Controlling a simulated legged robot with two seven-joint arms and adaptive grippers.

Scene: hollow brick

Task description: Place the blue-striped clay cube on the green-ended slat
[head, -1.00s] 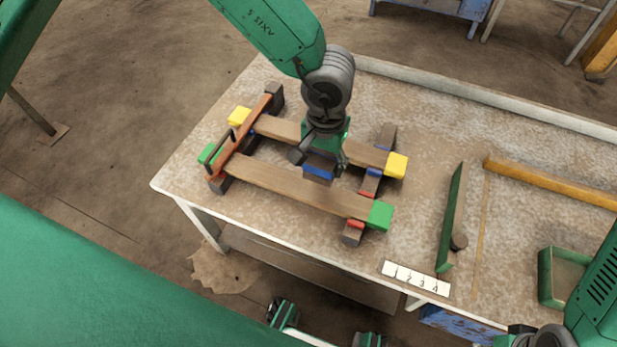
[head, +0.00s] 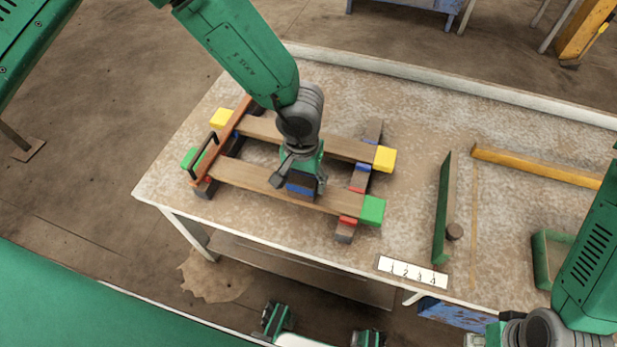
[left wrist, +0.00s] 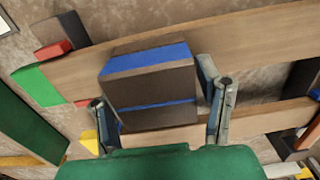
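The blue-striped clay cube (head: 300,191) is dark brown with blue bands. My left gripper (head: 300,184) is shut on it, with one finger on each side. In the left wrist view the cube (left wrist: 150,88) sits between the two fingers, over the green-ended slat (left wrist: 235,42). In the head view the green-ended slat (head: 245,178) is the nearer long slat, its large green end at the right. The cube is over its middle to right part. I cannot tell whether its underside touches the wood. My right gripper's fingers are out of view.
A yellow-ended slat (head: 345,147) lies parallel behind. Both slats rest on cross pieces, and an orange-brown bar with a black handle (head: 204,152) lies across their left ends. A green-sided board (head: 442,210), a numbered strip (head: 412,271) and a green tray (head: 543,262) are on the right.

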